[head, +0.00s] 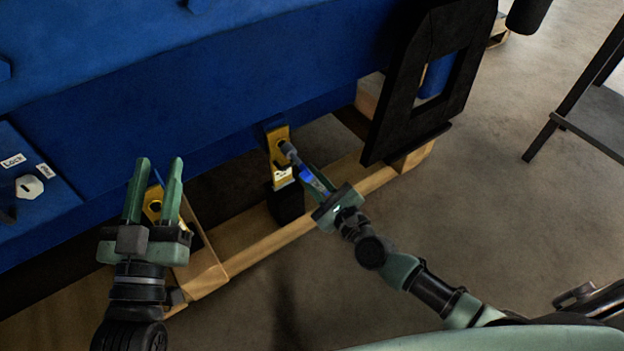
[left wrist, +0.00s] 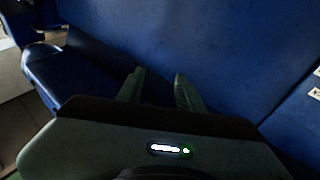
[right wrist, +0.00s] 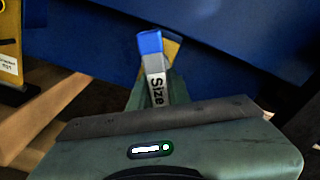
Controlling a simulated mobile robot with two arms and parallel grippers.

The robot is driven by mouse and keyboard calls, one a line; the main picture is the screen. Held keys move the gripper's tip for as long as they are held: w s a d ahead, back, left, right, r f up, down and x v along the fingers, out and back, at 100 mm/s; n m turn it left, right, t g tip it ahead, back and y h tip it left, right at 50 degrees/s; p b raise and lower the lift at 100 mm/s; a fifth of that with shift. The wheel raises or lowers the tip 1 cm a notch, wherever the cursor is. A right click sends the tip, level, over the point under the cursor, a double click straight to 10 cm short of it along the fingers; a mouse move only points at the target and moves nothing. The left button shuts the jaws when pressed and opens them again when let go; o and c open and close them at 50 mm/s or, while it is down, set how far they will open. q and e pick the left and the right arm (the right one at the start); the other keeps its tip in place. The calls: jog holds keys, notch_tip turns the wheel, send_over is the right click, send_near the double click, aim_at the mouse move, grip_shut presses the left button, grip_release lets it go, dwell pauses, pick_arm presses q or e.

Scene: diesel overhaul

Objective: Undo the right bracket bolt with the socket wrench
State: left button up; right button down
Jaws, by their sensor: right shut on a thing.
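The right yellow bracket (head: 279,152) is on the lower side of the blue engine, with a small white label at its bottom. My right gripper (head: 314,180) is shut on the socket wrench (head: 307,174), which has blue and grey parts. Its grey socket end points up and left to the bracket and overlaps it in the head view. The bolt is hidden there, and I cannot tell whether the socket is seated. My left gripper (head: 160,165) is open and empty, in front of another yellow bracket (head: 153,206).
The blue engine (head: 200,75) fills the upper left, above a wooden pallet (head: 262,240). A black frame part (head: 408,90) stands right of the bracket. A panel with a white knob (head: 29,187) is at far left. A dark table (head: 597,115) is at right; the floor between is clear.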

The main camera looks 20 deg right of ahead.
jog(key=m+b, duration=0.2)
jog(key=m, duration=0.3)
jog(key=shift+r+m, duration=0.1)
jog(key=shift+m, duration=0.3)
pick_arm(q)
jog(key=s+r+t+h, duration=0.2)
jog(key=s+r+t, duration=0.3)
jog(key=r, duration=0.3)
jog(key=shift+t, duration=0.3)
jog(key=shift+a+r, duration=0.1)
jog(key=shift+r, duration=0.05)
jog(key=shift+s+r, duration=0.2)
jog(key=shift+s, duration=0.15)
pick_arm(e)
jog(key=shift+w, duration=0.2)
jog(key=shift+w+a, duration=0.25)
jog(key=shift+w, duration=0.35)
jog(key=shift+s, duration=0.1)
jog(key=c, duration=2.1)
grip_release()
